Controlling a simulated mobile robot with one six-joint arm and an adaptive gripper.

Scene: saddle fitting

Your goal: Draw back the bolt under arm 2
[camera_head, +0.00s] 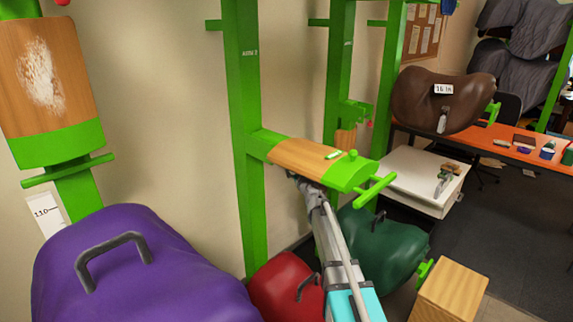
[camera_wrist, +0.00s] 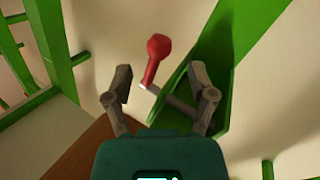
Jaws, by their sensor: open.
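The post marked as arm 2 (camera_head: 250,120) is green, and its saddle arm (camera_head: 305,158) with a wooden top juts out to the right in the head view. My arm reaches up beneath it, and my gripper is hidden there. In the wrist view, the bolt (camera_wrist: 157,52) has a red knob on a short grey pin (camera_wrist: 178,103) beside a green bracket (camera_wrist: 222,75). My gripper (camera_wrist: 159,82) is open, with one finger on each side of the bolt. The red knob lies between and beyond the fingertips. I cannot tell whether either finger touches it.
A purple saddle (camera_head: 140,270), a red one (camera_head: 285,288) and a green one (camera_head: 385,245) stand low around my arm. A wooden block (camera_head: 450,293) is at the lower right. A white table (camera_head: 410,170) and an orange bench (camera_head: 480,138) stand behind.

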